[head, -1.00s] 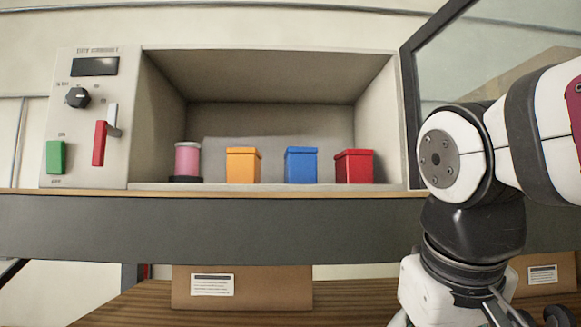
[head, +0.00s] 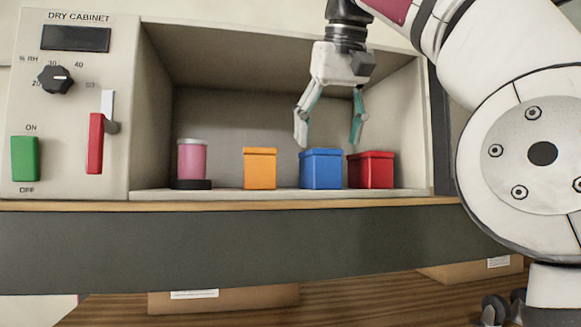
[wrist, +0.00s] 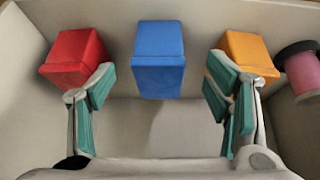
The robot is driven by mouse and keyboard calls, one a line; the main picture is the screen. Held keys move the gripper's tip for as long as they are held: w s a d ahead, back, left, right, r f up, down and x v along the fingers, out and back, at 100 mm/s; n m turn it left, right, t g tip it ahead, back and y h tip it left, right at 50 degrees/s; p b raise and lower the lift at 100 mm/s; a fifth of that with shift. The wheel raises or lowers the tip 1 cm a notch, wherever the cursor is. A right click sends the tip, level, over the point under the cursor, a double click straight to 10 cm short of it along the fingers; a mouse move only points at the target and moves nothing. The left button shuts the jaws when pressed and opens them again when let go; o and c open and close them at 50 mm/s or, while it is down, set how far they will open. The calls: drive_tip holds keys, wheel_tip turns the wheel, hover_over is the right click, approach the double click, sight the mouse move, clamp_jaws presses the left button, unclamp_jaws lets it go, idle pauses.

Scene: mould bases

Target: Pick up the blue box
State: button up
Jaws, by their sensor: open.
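The blue box (head: 321,170) stands upright on the floor of the open dry cabinet, between an orange box (head: 260,168) and a red box (head: 371,170). My gripper (head: 329,142) is open and empty, pointing down, with its fingertips around the height of the blue box's lid in the head view. In the wrist view the blue box (wrist: 159,58) lies between the two spread fingers (wrist: 160,100), towards the top of the picture. One finger overlaps the red box (wrist: 75,58) and the other overlaps the orange box (wrist: 249,54); whether they touch cannot be told.
A pink spool (head: 192,160) on a dark base stands at the cabinet's left. The cabinet's side walls and ceiling enclose the row. A control panel (head: 70,120) with knob and switches is at left. Cardboard boxes (head: 225,300) lie below the shelf.

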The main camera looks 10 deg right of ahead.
sight(320, 165)
drive_tip(key=shift+w+d, duration=0.25)
drive_tip(key=shift+d, duration=0.05)
drive_tip(key=shift+w+d, duration=0.15)
drive_tip(key=shift+w, duration=0.1)
drive_tip(key=shift+b+x, duration=0.6)
drive_tip(key=shift+x, duration=0.35)
drive_tip(key=shift+a+x, duration=0.25)
drive_tip(key=shift+x, duration=1.05)
drive_tip(key=shift+a+x, duration=0.2)
drive_tip(key=shift+x, duration=1.05)
drive_tip(key=shift+w+r, duration=0.1)
drive_tip(key=shift+w, duration=0.1)
drive_tip(key=c, duration=1.6)
drive_tip(key=shift+r, duration=0.2)
